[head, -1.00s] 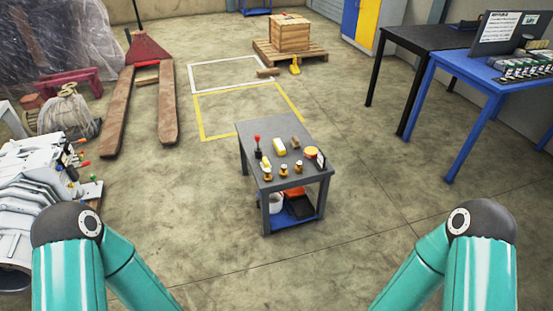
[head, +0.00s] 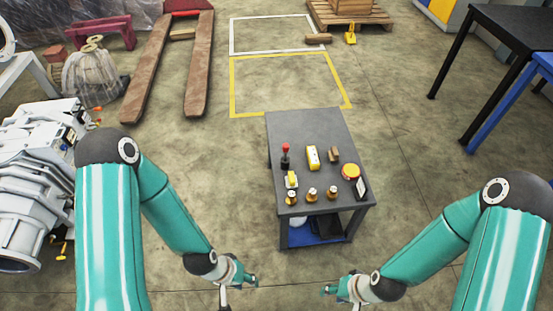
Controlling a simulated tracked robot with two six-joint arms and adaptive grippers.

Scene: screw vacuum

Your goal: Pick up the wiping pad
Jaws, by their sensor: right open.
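The small grey table (head: 318,128) stands in front of me with small items on its top. A yellow and white block (head: 313,158) and a small brown block (head: 334,155) lie near the middle of the top. I cannot tell for sure which of them is the wiping pad. My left gripper (head: 252,283) is in front of the table at lower left, apart from it; its fingers are too small to read. My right gripper (head: 326,290) is open and empty in front of the table's near edge. Neither gripper touches an item.
White machinery (head: 35,190) stands at left. A blue table (head: 510,100) is at right. Floor around the grey table is clear.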

